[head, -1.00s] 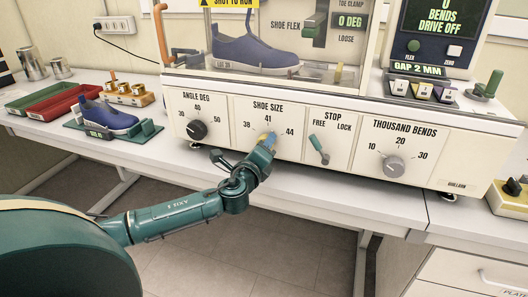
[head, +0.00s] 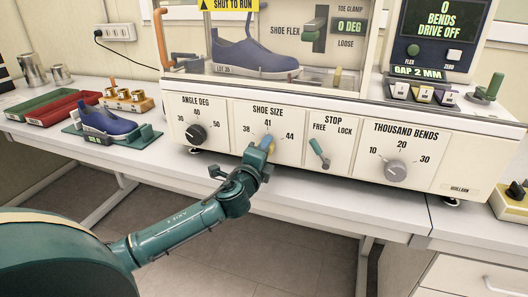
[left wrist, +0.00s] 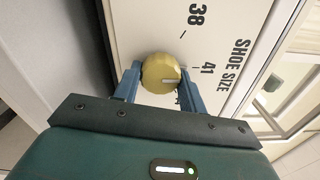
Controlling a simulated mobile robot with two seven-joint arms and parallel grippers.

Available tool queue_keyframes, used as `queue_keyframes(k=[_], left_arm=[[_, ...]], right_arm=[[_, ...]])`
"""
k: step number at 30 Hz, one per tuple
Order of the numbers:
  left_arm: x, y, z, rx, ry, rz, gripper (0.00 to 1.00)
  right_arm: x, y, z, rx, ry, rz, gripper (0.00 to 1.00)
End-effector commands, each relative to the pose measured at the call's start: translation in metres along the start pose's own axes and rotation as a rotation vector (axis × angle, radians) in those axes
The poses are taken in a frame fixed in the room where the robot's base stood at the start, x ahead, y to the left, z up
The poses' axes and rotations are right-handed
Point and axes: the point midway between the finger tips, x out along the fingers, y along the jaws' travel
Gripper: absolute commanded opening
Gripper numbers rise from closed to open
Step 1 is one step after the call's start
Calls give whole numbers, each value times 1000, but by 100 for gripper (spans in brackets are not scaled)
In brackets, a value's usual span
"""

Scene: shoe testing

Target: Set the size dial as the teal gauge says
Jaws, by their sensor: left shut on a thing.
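The shoe size dial (left wrist: 153,66) is a round yellow knob on the white machine front, marked 38, 41 and 44. In the head view my left gripper (head: 266,146) covers most of it. In the left wrist view my left gripper (left wrist: 160,82) has its blue fingers shut on the knob from both sides. The dial's white mark points roughly toward 41, slightly to the 44 side; its exact setting is hard to tell. The teal gauge (head: 146,134) on the left table holds a blue shoe (head: 108,121). Its small green readout (head: 98,139) is too small to read.
The angle dial (head: 196,133), the stop lever (head: 319,153) and the bends dial (head: 395,169) share the panel. A blue shoe (head: 245,55) sits in the case above. Red and green trays (head: 66,107) and brass pieces (head: 126,100) stand at left.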

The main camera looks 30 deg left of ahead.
Motion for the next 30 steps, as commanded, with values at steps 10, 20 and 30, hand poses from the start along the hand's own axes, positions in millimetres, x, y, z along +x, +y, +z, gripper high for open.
queue_keyframes(k=[10, 20, 30], left_arm=[[0, 0, 0, 1, -1, 1, 52], [0, 0, 0, 2, 0, 0, 63], [-39, 3, -1, 2, 4, 3, 63]], right_arm=[[1, 0, 0, 5, 1, 3, 38], [2, 2, 1, 5, -2, 7, 38], [5, 2, 4, 7, 1, 5, 38]])
